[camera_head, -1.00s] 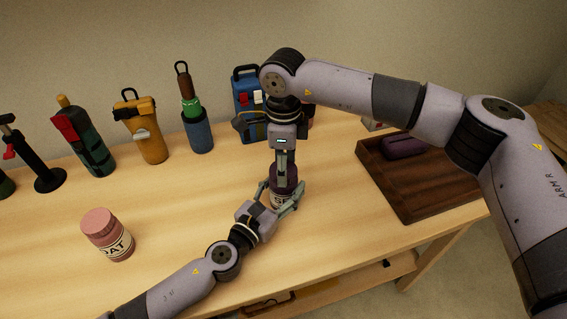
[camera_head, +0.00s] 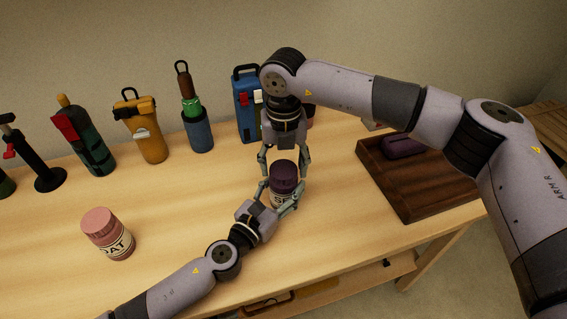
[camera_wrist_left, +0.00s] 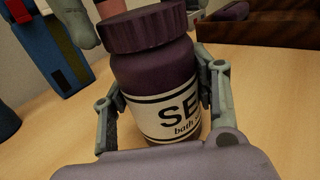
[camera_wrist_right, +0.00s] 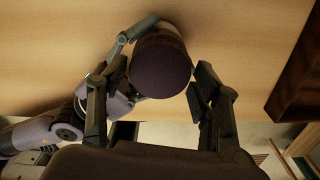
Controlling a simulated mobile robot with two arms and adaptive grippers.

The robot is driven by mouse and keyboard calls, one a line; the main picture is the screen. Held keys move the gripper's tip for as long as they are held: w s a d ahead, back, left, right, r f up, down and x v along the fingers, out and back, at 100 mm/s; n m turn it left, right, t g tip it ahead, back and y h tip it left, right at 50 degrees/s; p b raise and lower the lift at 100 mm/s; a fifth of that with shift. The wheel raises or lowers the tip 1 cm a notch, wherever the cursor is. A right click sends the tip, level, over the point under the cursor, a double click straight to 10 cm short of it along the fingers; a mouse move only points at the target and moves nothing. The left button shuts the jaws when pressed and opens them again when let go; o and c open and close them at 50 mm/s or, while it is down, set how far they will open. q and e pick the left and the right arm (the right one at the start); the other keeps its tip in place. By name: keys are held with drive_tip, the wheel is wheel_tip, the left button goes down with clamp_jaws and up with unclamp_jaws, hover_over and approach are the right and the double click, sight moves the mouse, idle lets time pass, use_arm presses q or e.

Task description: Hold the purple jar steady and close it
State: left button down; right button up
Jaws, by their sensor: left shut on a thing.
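The purple jar (camera_head: 281,198) stands upright on the table, with a white label on its body. Its dark purple ribbed lid (camera_head: 285,171) sits on top, and it also shows in the left wrist view (camera_wrist_left: 147,28). The lid looks level; I cannot tell how tight it is. My left gripper (camera_head: 278,200) is shut around the jar body from the near side, one finger on each side in the left wrist view (camera_wrist_left: 163,95). My right gripper (camera_head: 285,160) is open above the lid, pointing down; the right wrist view shows the lid (camera_wrist_right: 160,66) between its spread fingers.
A pink jar (camera_head: 107,234) stands at left. A brown wooden tray (camera_head: 415,205) with a purple case (camera_head: 403,145) is at right. A blue case (camera_head: 246,108), a blue cup with a green and brown item (camera_head: 197,132) and a yellow container (camera_head: 145,130) line the back.

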drive_tip(key=o, duration=0.3)
wheel_tip(320, 180, up, 12)
idle(0.7)
use_arm(q)
drive_tip(key=c, duration=0.5)
unclamp_jaws()
